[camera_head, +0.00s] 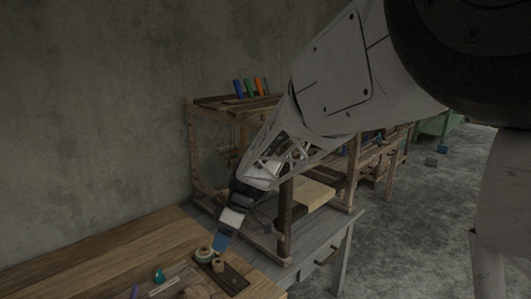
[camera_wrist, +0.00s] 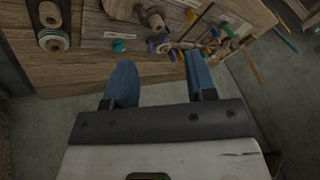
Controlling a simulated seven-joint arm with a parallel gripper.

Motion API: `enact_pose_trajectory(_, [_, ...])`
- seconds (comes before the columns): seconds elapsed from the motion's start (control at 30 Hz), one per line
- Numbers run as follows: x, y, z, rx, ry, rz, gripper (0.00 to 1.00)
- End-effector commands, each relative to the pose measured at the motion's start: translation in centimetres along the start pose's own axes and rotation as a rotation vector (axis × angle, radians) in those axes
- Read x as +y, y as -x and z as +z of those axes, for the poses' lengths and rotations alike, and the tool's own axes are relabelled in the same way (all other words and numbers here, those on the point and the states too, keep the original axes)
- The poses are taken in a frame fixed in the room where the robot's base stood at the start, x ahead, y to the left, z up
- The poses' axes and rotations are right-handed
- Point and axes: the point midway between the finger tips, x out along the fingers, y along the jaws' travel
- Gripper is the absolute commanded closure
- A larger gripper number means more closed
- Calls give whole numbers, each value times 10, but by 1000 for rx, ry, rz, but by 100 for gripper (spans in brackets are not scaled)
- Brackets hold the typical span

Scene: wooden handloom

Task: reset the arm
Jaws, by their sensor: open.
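My arm reaches down from the upper right in the head view, and my gripper (camera_head: 222,243) is low over the near wooden table (camera_head: 118,246), close to its right edge. In the wrist view my gripper (camera_wrist: 160,82) shows two blue fingers set well apart, with nothing between them. Beyond the fingertips lie a tan spool (camera_wrist: 155,20) and a small teal piece (camera_wrist: 119,46). The fingers appear apart from these things, and the exact height above the table is hard to tell.
A wooden handloom (camera_head: 195,150) stands behind my arm, with several coloured spools (camera_head: 250,87) on top. A dark tray (camera_head: 233,279) with round spools lies near my gripper. Open floor (camera_head: 420,225) is at the right.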

Motion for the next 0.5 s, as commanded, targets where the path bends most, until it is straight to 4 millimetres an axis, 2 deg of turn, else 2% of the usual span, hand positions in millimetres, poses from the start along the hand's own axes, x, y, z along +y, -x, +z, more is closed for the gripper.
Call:
enact_pose_trajectory(0.03, [-9, 12, 11, -6, -42, 22, 49])
enact_pose_trajectory(0.2, [-36, 40, 46, -31, -198, 88, 49])
enact_pose_trajectory(0.5, [-89, 80, 108, -55, -478, 218, 49])
